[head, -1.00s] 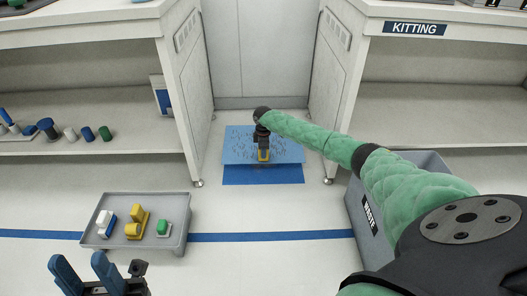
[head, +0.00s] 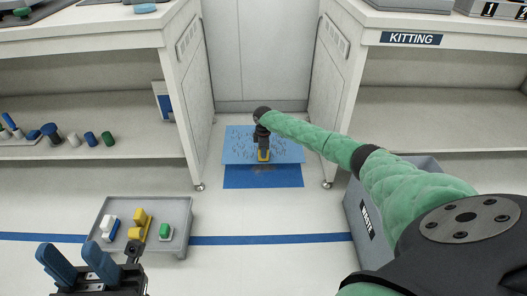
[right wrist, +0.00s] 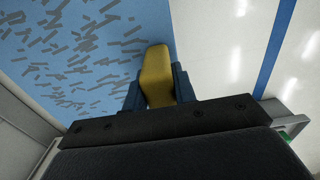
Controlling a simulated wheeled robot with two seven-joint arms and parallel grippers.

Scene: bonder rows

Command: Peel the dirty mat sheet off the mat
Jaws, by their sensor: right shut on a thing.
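The dirty mat sheet (head: 238,147) is light blue with dark flecks, in the floor gap between the two benches. It appears raised above the darker blue mat (head: 238,177), whose front strip shows below it. My right gripper (head: 263,150) is shut on the sheet's yellow tab (head: 264,156). In the right wrist view the tab (right wrist: 157,75) sits between the blue fingers, with the flecked sheet (right wrist: 75,50) beside it. The sheet hides the rest of the mat. My left gripper (head: 76,259) is open and empty at the lower left, in front of the grey tray.
The grey tray (head: 182,207) holds white, yellow and green parts. A grey waste bin (head: 367,225) stands at the right, partly behind my right arm. Bench side panels (head: 190,100) flank the gap. A blue line (head: 290,239) crosses the open floor.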

